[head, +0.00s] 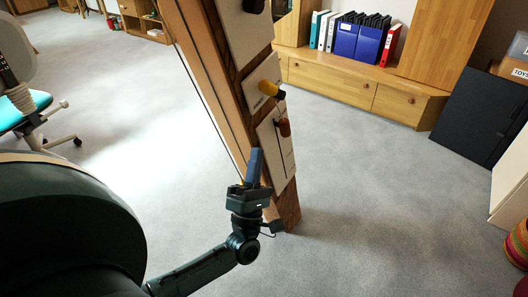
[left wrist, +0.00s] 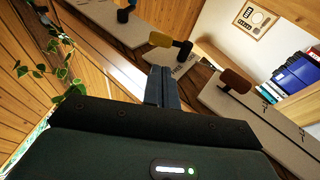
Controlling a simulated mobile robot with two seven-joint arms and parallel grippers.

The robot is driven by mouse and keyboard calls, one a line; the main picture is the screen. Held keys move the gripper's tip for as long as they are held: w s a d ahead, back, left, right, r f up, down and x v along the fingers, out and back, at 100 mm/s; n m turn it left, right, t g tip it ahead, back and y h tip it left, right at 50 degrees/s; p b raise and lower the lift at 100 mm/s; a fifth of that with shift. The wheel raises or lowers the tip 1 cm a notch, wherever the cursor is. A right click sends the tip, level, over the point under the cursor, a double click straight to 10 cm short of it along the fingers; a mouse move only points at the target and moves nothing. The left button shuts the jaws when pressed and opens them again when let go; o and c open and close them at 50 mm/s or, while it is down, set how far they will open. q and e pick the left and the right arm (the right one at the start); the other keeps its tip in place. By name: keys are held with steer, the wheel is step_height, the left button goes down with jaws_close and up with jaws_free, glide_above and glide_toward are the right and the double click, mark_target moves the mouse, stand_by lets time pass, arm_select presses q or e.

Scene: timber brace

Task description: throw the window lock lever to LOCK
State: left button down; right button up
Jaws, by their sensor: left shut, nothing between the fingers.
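A timber post (head: 215,80) stands tilted in the head view and carries several pale plates. The middle plate (head: 258,98) has a yellow-ended lever (head: 269,88) with a dark part and small lettering I cannot read. This lever also shows in the left wrist view (left wrist: 160,39), just beyond my fingertips. My left gripper (head: 256,152) is shut and empty, with its blue-grey fingers pointing up the post below the lever, apart from it. The fingers also show in the left wrist view (left wrist: 162,74). My right gripper is in neither view.
A lower plate (head: 267,150) has a red-brown knob (head: 284,127) on a slot, close to my left fingers. An upper plate (head: 240,35) has a black knob (head: 254,5). A low wooden cabinet (head: 330,80) stands behind. Grey carpet (head: 360,190) to the right is clear.

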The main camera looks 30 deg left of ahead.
arm_select(q)
steer(key=p, duration=0.2)
glide_toward(269, 88)
steer(key=w+a+r, duration=0.2)
steer(key=w, duration=0.2)
steer(key=shift+x, duration=0.75)
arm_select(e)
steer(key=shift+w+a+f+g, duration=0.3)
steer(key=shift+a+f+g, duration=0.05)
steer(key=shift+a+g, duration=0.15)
arm_select(q)
steer(key=shift+a, duration=0.1)
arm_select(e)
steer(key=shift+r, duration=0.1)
